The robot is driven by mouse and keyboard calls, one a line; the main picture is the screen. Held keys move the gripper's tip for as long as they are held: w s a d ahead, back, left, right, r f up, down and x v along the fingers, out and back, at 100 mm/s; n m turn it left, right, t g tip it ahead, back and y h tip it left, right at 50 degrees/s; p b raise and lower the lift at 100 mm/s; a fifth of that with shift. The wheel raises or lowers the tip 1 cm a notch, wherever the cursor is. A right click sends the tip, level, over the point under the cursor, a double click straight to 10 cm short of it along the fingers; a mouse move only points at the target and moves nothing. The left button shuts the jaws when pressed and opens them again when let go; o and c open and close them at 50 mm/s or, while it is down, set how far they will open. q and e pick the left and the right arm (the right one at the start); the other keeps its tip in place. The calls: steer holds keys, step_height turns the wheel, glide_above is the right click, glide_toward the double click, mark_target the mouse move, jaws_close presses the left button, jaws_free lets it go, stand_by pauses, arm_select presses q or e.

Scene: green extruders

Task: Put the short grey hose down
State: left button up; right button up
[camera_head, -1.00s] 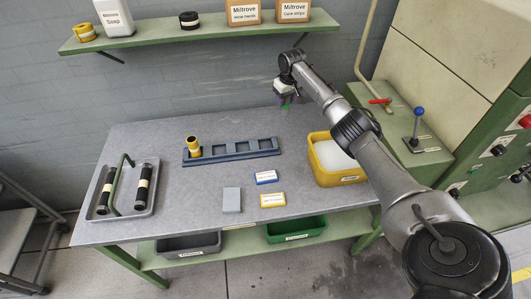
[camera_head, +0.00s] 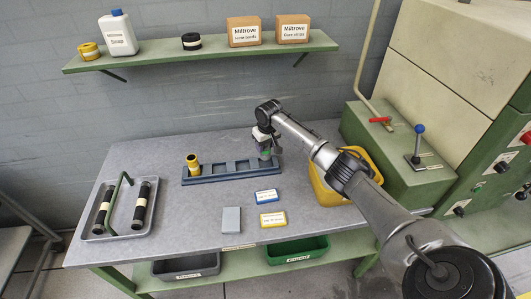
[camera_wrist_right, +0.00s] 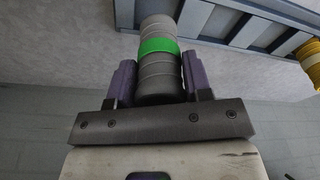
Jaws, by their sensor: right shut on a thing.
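The short grey hose (camera_wrist_right: 158,75) is ribbed with a bright green band. My right gripper (camera_wrist_right: 158,82) is shut on it, with one dark finger on each side. In the head view my right gripper (camera_head: 265,147) hangs at the right end of the blue-grey rack (camera_head: 217,179), with the hose largely hidden by the gripper. The rack has several square slots and also shows in the right wrist view (camera_wrist_right: 236,25). I cannot tell whether the hose touches the rack. A yellow hose (camera_head: 193,164) stands upright in the rack's left slot. My left gripper is not in view.
A tray (camera_head: 95,232) with two black hoses and a green handle lies at the table's left. Blue (camera_head: 264,196) and yellow (camera_head: 272,219) boxes and a grey block (camera_head: 231,219) lie in front of the rack. A yellow bin (camera_head: 327,196) stands right.

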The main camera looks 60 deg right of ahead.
step_height(320, 180, down, 4)
steer(key=shift+f+b, duration=0.1)
steer(key=shift+b, duration=0.3)
steer(key=shift+f, duration=0.1)
steer(key=o, duration=1)
steer(key=shift+c, duration=0.2)
